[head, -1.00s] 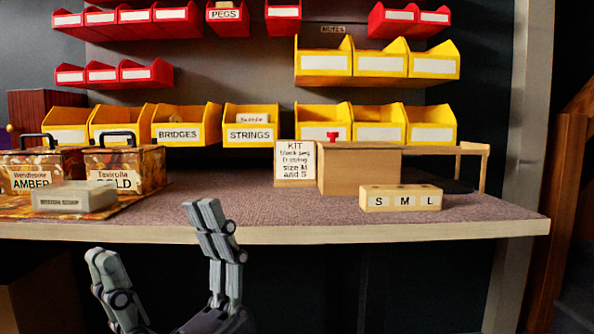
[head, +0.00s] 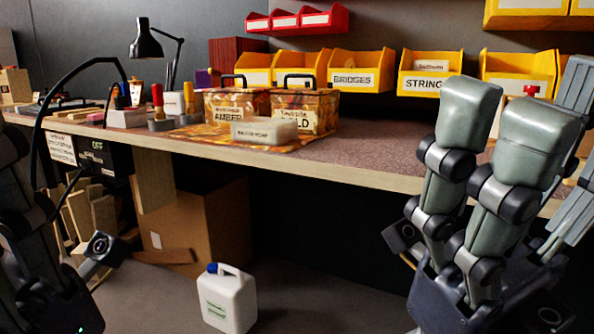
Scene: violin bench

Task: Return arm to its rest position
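My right gripper (head: 540,100) stands large at the right, in front of the bench edge. Its grey fingers point up and are spread apart, with nothing seen between them. It hides part of the bench front and the shelf bins behind. My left gripper (head: 40,240) is at the left edge, low and partly cut off by the frame. Its fingertips are not clear, so I cannot tell its opening. No held object shows in either gripper.
The bench (head: 370,178) carries the AMBER box (head: 235,105), the GOLD box (head: 305,108) and a pale labelled block (head: 264,131). A lamp (head: 147,45) stands behind. A white jug (head: 227,300) and a cardboard box (head: 205,225) are on the floor.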

